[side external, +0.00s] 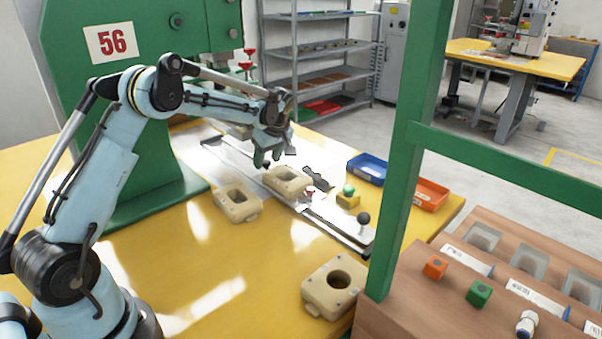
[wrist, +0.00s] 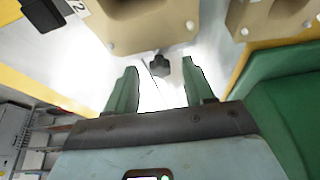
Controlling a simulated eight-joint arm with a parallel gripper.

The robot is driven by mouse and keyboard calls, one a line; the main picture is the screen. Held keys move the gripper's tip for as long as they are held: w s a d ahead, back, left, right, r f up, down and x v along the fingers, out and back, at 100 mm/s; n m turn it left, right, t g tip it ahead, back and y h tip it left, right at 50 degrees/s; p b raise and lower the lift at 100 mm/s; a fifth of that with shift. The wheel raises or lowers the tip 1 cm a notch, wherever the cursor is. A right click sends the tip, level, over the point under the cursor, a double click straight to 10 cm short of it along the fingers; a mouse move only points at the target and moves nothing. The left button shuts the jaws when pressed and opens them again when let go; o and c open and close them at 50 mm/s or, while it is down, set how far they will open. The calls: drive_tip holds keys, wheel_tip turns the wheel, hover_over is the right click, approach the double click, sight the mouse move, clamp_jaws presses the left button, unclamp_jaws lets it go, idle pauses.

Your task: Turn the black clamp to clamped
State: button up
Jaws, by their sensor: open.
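A small black lobed knob (wrist: 160,65), which looks like the black clamp, sits at the edge of a beige fixture block (wrist: 150,22) in the wrist view. I cannot tell whether it is clamped. My gripper (wrist: 158,88) is open, with its green fingers left and right of the knob's line and no visible contact. In the side view my gripper (side external: 268,158) points down just behind the beige fixture block (side external: 287,181) on the rail; the knob is not clearly visible there. Another dark part (side external: 318,180) lies right of that block; it may be the dark shape (wrist: 42,14) upper left in the wrist view.
A second beige block (side external: 237,200) stands left of the rail and another (side external: 334,288) near the front. The green press (side external: 120,185) rises behind my arm. A yellow block with a green ball (side external: 348,195), a black ball knob (side external: 363,218) and blue (side external: 367,169) and orange (side external: 430,195) bins stand right.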

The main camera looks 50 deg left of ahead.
clamp_jaws()
drive_tip(key=shift+n, duration=0.4)
drive_tip(key=n, duration=0.1)
drive_tip(key=n+g, duration=0.1)
drive_tip(key=shift+w+n, duration=0.2)
drive_tip(key=shift+n, duration=0.1)
drive_tip(key=shift+w+n+g+h, duration=0.15)
drive_tip(key=shift+n+g, duration=0.3)
drive_tip(key=shift+n, duration=0.5)
drive_tip(key=shift+n+g+h, duration=0.15)
drive_tip(key=shift+n+g, duration=0.3)
drive_tip(key=shift+n, duration=0.5)
drive_tip(key=shift+a, duration=0.1)
